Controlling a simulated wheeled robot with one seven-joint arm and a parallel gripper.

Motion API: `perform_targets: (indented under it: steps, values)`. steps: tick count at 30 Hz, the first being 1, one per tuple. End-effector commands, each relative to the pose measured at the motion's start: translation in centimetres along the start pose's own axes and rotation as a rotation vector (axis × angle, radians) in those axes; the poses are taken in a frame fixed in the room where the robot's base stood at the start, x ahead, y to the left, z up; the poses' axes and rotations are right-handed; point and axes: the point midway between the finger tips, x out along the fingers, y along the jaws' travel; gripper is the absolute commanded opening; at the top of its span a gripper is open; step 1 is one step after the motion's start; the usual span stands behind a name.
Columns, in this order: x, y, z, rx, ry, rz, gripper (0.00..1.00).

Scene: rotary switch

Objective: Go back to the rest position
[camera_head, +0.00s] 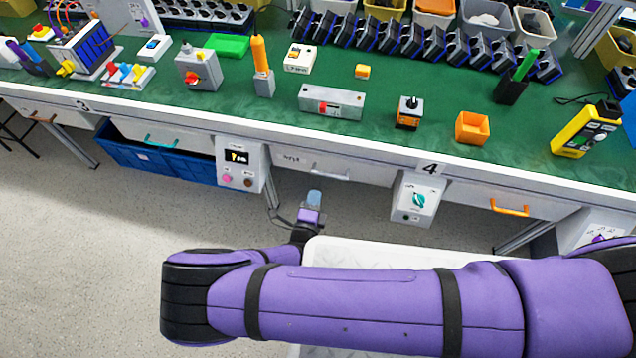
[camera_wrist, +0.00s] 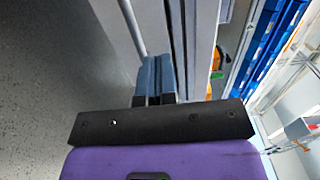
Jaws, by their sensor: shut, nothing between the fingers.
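My gripper (camera_head: 314,196) is in front of the workbench, below the drawer row, in the head view. Its blue-grey fingers are together and empty; they also show in the wrist view (camera_wrist: 156,76). My purple arm stretches across the lower part of the head view. A rotary switch with a teal knob (camera_head: 419,200) sits on a white box under the bench edge, to the right of my gripper and apart from it.
The green-topped workbench (camera_head: 380,135) holds several switches, tools and bins. A white box with a small display (camera_head: 241,163) hangs left of my gripper. Blue crates (camera_head: 160,165) stand under the bench. Grey floor (camera_head: 90,260) is free at the left.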

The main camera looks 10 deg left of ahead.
Motion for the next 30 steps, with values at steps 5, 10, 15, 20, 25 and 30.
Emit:
perform_targets:
  steps: [5,10,15,20,25,30]
  values:
    - [-1.4,0.0,0.0,0.0,0.001,0.0,0.0]
    - [-1.6,0.0,0.0,0.0,0.001,0.0,0.0]
    - [-1.4,-0.3,0.0,0.01,0.011,0.001,0.0]
    - [-0.3,-2.8,0.1,0.113,0.107,0.015,0.0]
    - [2.0,-7.8,-0.5,0.324,0.303,0.031,0.0]
    - [4.2,-13.0,-1.7,0.541,0.505,0.027,0.0]
